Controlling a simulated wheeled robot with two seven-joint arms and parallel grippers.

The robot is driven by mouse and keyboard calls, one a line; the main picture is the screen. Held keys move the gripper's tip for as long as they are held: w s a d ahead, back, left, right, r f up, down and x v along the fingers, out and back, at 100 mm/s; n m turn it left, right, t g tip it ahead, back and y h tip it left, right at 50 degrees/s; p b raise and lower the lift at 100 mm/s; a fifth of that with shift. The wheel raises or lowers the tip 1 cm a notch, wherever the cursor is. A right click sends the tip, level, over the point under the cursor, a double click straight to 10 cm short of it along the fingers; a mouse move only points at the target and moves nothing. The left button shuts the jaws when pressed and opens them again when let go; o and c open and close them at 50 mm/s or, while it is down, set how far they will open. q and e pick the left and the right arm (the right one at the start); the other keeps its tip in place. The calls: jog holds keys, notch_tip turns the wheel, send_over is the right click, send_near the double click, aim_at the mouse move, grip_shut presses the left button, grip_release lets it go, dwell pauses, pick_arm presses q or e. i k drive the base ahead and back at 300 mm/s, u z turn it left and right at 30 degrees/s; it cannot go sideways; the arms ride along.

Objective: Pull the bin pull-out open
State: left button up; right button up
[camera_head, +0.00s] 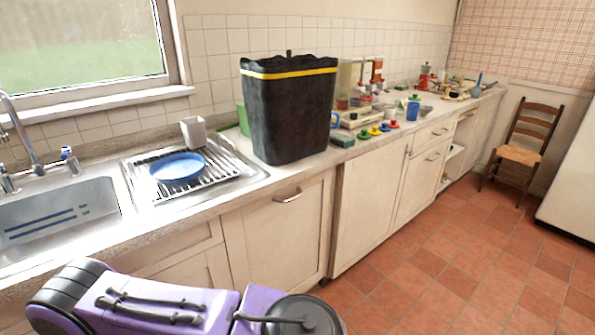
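A cream cabinet front (275,235) with a metal bar handle (287,196) near its top sits under the counter, right of the sink; it looks like the bin pull-out. It appears shut, about flush with the fronts beside it. Its lower left part is hidden behind a purple and black part at the bottom of the view, which seems to be my own arm. I see no gripper fingers, and nothing touches the handle.
A black bin with a yellow band (289,110) stands on the counter above. The sink (55,215) and a drying rack with a blue plate (178,167) are left. A chair (523,150) stands far right. The tiled floor (440,265) is clear.

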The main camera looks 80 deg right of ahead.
aim_at(280, 239)
jog(key=z, duration=2.9)
jog(key=k, duration=0.4)
jog(key=z, duration=1.3)
jog(key=i, duration=0.9)
jog(key=u, duration=0.6)
